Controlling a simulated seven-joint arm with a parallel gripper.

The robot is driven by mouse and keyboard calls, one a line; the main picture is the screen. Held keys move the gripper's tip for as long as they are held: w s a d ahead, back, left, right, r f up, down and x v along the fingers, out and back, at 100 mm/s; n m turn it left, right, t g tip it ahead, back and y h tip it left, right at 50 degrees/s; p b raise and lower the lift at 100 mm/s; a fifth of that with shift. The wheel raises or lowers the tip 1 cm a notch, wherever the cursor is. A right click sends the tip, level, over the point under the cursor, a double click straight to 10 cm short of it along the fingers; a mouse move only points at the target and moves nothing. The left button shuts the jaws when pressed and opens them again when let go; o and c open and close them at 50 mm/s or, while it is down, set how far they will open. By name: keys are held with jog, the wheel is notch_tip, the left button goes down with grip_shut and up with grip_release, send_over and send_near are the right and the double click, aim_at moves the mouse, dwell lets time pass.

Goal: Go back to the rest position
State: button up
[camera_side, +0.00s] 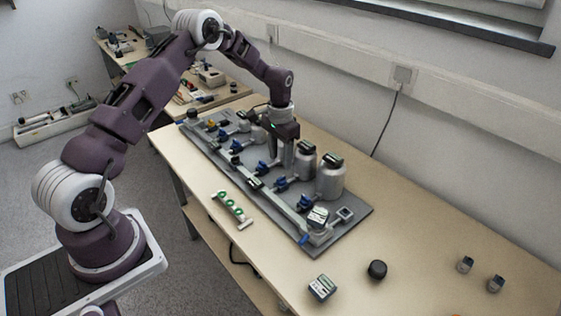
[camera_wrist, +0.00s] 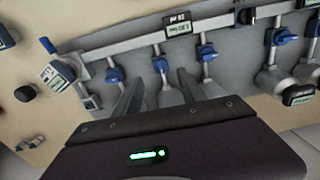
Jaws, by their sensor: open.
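My gripper (camera_side: 288,155) is over the middle of the grey calibration board (camera_side: 352,228) on the wooden table, pointing down among the cylinders. In the wrist view, the fingers of my gripper (camera_wrist: 158,88) are apart with nothing held between them. Grey pipes and blue valve handles (camera_wrist: 160,64) lie beyond the fingertips. Two grey cylinders with dark-labelled tops stand just right of the gripper, the larger cylinder (camera_side: 331,181) and the nearer-to-gripper cylinder (camera_side: 305,165). Whether the fingertips touch anything is hard to tell.
On the table's front part are a labelled device (camera_side: 321,288), a black round knob (camera_side: 377,270) and two small grey pieces (camera_side: 465,265) (camera_side: 496,284). A holder with green rings (camera_side: 232,208) lies left of the board. The wall runs behind the table. The table's right side is mostly clear.

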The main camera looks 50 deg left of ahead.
jog(key=s+d+r+t, duration=0.1)
jog(key=s+d+r, duration=0.3)
jog(key=r, duration=0.5)
jog(key=s+d+r+t, duration=0.1)
jog(key=s+d+r, duration=0.2)
jog(key=s+r, duration=0.35)
jog(key=s+d+r+t, duration=0.1)
jog(key=s+d+r, duration=0.25)
jog(key=r, duration=0.75)
jog(key=s+d+t, duration=0.1)
jog(key=s+d, duration=0.1)
jog(key=s, duration=0.7)
jog(key=s+d+r+t, duration=0.1)
jog(key=s+d, duration=0.2)
jog(key=s, duration=0.7)
jog(key=shift+s+d+r+t, duration=0.2)
jog(key=shift+s+d+t, duration=0.05)
jog(key=shift+d+t, duration=0.05)
